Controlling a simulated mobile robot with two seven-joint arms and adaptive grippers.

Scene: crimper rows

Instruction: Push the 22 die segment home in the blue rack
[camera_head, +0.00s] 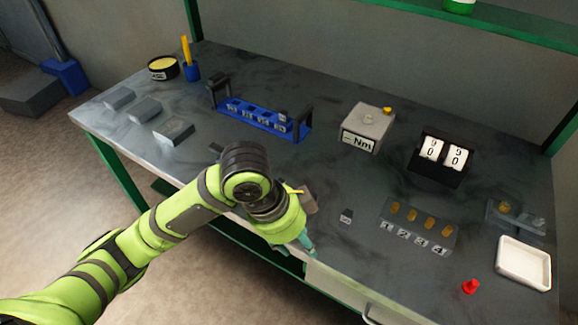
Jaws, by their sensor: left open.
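The blue rack (232,127) stands at the back left of the bench, with dark upright posts at both ends. Several small grey segments with number labels sit along it in a row. The labels are too small to read, so I cannot tell which is 22. A grey block (283,115) near the right end looks higher than the others. A loose grey labelled block (346,216) lies on the bench front. My left gripper (308,246) is open over the front edge, left of the loose block and well apart from the rack. My right gripper is out of view.
A grey box marked Nm (369,128) and a black number display (437,160) stand right of the rack. A numbered holder (419,224), a white tray (524,262) and a red piece (471,286) are at the right. Grey blocks (173,131) lie left.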

